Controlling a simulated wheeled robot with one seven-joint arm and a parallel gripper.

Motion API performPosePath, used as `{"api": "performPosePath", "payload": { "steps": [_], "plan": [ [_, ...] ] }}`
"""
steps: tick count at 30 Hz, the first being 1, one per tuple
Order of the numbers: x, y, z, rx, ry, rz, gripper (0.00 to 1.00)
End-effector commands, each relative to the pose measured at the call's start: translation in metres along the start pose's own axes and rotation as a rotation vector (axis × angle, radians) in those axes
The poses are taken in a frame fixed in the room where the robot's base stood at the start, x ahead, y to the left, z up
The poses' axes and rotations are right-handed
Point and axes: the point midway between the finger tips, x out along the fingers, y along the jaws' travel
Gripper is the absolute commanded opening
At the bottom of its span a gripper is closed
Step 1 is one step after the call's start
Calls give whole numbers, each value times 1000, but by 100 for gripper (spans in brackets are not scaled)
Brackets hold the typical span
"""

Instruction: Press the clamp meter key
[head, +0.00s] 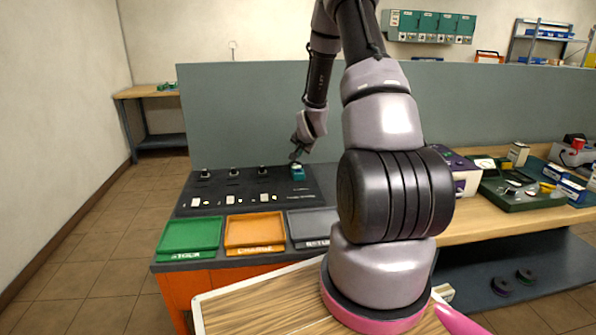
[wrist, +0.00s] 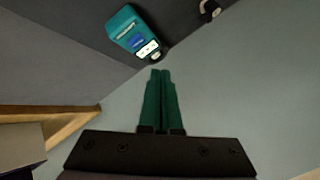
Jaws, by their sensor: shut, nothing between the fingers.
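The clamp meter is likely the small teal device (head: 298,172) at the back right of the dark panel in the head view. In the wrist view the teal device (wrist: 131,30) shows a blue patch and a white strip with small dark marks. Its key cannot be told apart for certain. My gripper (head: 296,154) is shut and empty, just above and behind the device in the head view. In the wrist view the green fingertips (wrist: 160,73) are together, close to the device's white end; contact cannot be told.
Green (head: 190,235), orange (head: 255,231) and grey (head: 312,226) trays line the panel's front. Several small black knobs stand along the panel (head: 225,190). A grey partition (head: 250,110) rises behind. A dark green tray (head: 520,195) with tools lies at right.

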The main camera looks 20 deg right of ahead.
Motion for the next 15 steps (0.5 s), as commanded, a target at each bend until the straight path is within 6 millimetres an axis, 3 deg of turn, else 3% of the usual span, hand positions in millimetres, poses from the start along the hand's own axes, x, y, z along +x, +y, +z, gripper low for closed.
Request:
{"api": "performPosePath", "payload": {
  "steps": [6, 15],
  "plan": [
    [17, 12, 12, 1, 0, 1, 0],
    [22, 16, 16, 0, 1, -1, 0]
  ]
}}
